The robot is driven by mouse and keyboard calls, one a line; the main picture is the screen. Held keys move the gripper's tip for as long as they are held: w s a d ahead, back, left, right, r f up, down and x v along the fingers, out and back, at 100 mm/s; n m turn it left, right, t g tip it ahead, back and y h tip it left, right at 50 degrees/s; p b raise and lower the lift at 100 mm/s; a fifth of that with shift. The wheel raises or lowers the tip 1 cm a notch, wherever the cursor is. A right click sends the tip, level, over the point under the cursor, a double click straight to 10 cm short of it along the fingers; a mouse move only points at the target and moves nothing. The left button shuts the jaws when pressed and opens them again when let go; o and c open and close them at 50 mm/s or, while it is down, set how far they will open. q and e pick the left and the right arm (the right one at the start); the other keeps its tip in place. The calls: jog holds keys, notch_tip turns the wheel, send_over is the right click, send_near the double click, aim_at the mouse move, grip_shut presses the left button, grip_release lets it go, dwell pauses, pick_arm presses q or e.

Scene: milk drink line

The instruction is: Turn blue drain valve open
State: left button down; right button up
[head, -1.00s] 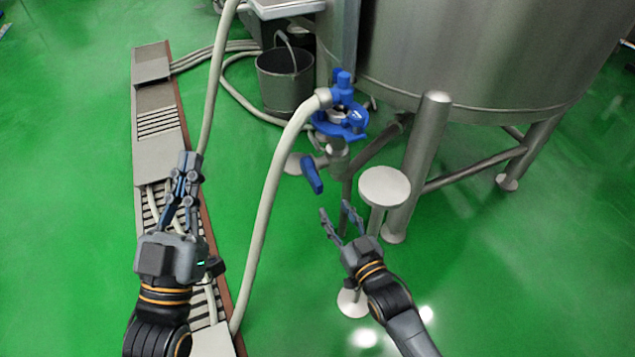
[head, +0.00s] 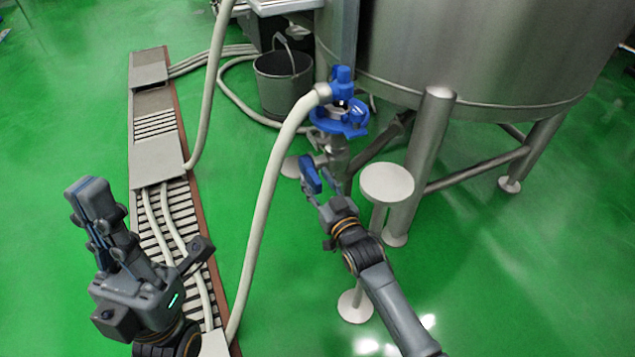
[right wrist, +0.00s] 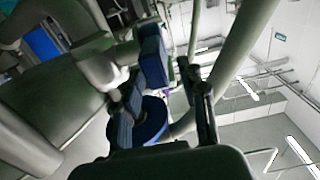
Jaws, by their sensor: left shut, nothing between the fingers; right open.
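The blue drain valve handle (head: 311,175) hangs from the metal outlet below the blue clamp fittings (head: 342,118) beside the tank. My right gripper (head: 319,188) is open at the handle's lower end. In the right wrist view, the blue handle (right wrist: 153,57) lies ahead, between the two open fingertips (right wrist: 163,82) and nearer the left one. I cannot tell whether a finger touches it. My left gripper (head: 88,197) is shut and empty, away from the valve at lower left.
A thick pale hose (head: 268,200) runs from the valve fitting down to the floor, between my arms. A round-topped metal stand (head: 387,183) and a tank leg (head: 425,165) are close right of my right gripper. A bucket (head: 283,80) stands behind.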

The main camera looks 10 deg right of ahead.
grip_shut()
